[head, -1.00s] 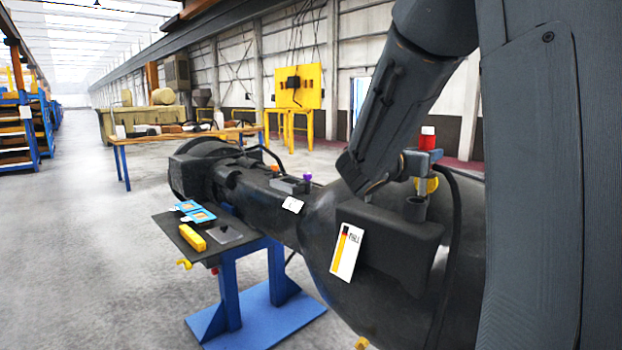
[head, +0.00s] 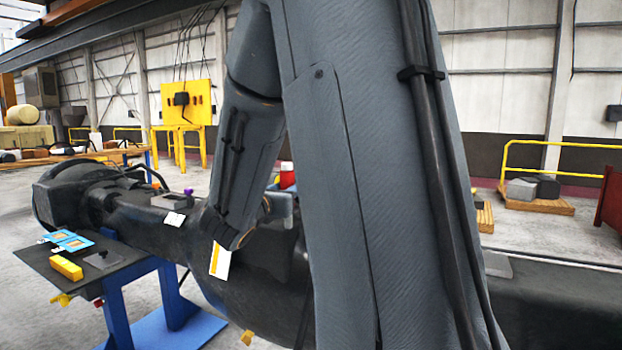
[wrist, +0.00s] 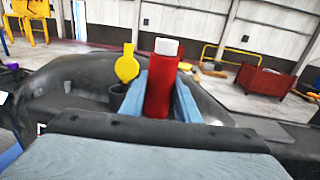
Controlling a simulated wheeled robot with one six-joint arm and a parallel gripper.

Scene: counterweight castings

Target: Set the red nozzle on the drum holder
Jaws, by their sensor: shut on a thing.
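The red nozzle (wrist: 160,92), a red cylinder with a white top, stands upright between the two blue-grey fingers of my gripper (wrist: 162,86). My gripper is shut on it. A dark round cup, seemingly the drum holder (wrist: 117,97), shows just left of my gripper in the wrist view, below a yellow round-headed piece (wrist: 127,66). The nozzle is apart from the cup in that picture. In the head view the top of the nozzle (head: 287,175) shows beside my arm; the cup is hidden there.
A big dark drum-shaped casting (head: 225,290) lies below my gripper, with a white-and-yellow label (head: 220,262). At left a side plate (head: 110,270) bears blue cards (head: 65,240) and a yellow block (head: 66,267). A purple knob (head: 188,191) stands on the casting.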

